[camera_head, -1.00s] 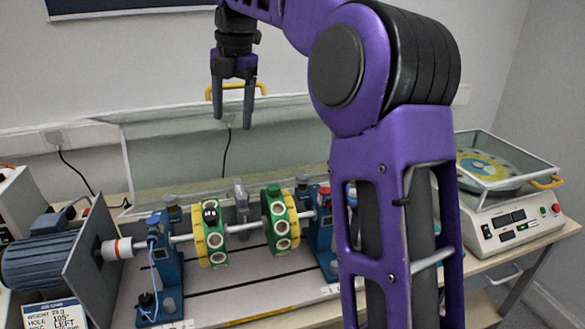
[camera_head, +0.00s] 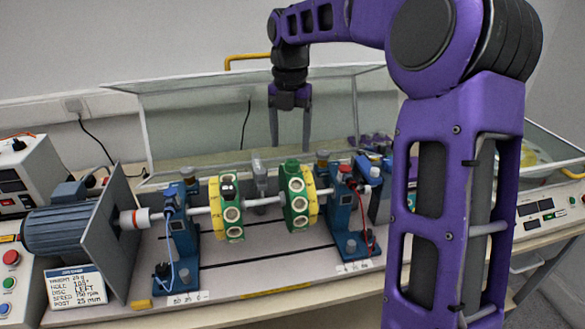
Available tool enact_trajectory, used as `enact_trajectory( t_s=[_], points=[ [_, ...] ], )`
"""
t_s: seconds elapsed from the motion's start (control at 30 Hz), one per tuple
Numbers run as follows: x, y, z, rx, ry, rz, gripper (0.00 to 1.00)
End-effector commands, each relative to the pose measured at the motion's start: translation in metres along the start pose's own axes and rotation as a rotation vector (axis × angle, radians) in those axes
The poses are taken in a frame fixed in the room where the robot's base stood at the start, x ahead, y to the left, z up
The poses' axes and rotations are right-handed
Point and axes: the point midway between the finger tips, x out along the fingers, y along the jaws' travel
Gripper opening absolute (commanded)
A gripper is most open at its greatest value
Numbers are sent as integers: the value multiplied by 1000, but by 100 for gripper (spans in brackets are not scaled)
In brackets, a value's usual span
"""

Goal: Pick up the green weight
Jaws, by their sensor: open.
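A small green block, which looks like the green weight (camera_head: 291,164), sits at the top of the right disc (camera_head: 299,208). This disc is green with a yellow rim and round holes, and stands upright on a horizontal shaft. My gripper (camera_head: 291,143) points down with its two fingers apart and nothing between them. In the picture it is just above the green block, with its fingertips near the block's height; the depth between them is hard to tell. A similar left disc (camera_head: 231,215) carries a dark piece near its top.
Blue bearing posts (camera_head: 183,240) hold the shaft, and a blue motor (camera_head: 62,228) stands at left behind a grey plate. A clear guard with a yellow handle (camera_head: 247,60) rises behind. A job card (camera_head: 76,288) stands at front left. My purple arm covers the right side.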

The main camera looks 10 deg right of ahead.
Motion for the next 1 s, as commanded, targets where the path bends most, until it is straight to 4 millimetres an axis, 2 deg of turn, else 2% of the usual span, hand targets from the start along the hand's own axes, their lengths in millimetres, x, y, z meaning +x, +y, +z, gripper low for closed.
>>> enact_trajectory(
  t_s=[0.13, 0.4, 0.7, 0.77, 1.0],
  points=[
    [11, -2, -1, 1, 2, -1, 74],
    [48, -6, -3, 0, 1, -1, 74],
    [54, -6, -3, 0, -2, 0, 74],
    [54, -6, -3, 0, -2, 0, 67],
    [53, -6, -3, 0, -1, 0, 23]
  ],
)
